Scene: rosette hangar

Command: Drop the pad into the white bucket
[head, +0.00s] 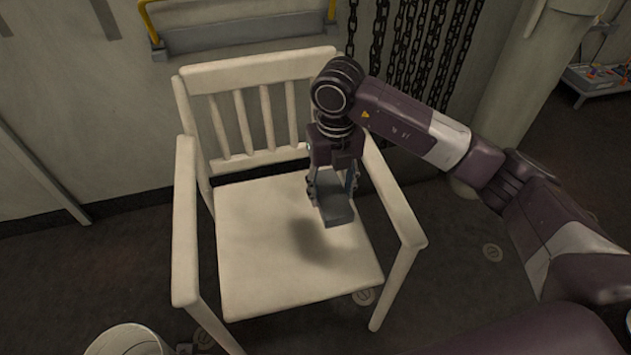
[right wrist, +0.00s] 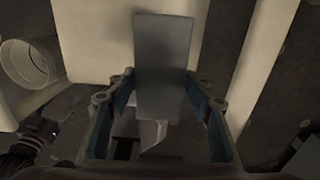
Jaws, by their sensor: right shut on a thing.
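The pad (head: 336,208) is a flat grey rectangular block. My right gripper (head: 333,190) is shut on it and holds it above the seat of a white chair, with a shadow on the seat below. In the right wrist view the pad (right wrist: 164,70) stands between the two blue-lined fingers of the right gripper (right wrist: 160,110). The white bucket (head: 128,341) is at the bottom left of the head view, on the floor in front of the chair, cut off by the frame edge. The bucket (right wrist: 30,62) also shows at the left of the right wrist view.
The white wooden chair (head: 290,266) has armrests and a slatted back, and stands between the wall and me. Chains (head: 415,45) hang behind it on the right. A grey tray (head: 598,80) with small coloured items is at the far right. The floor right of the chair is mostly clear.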

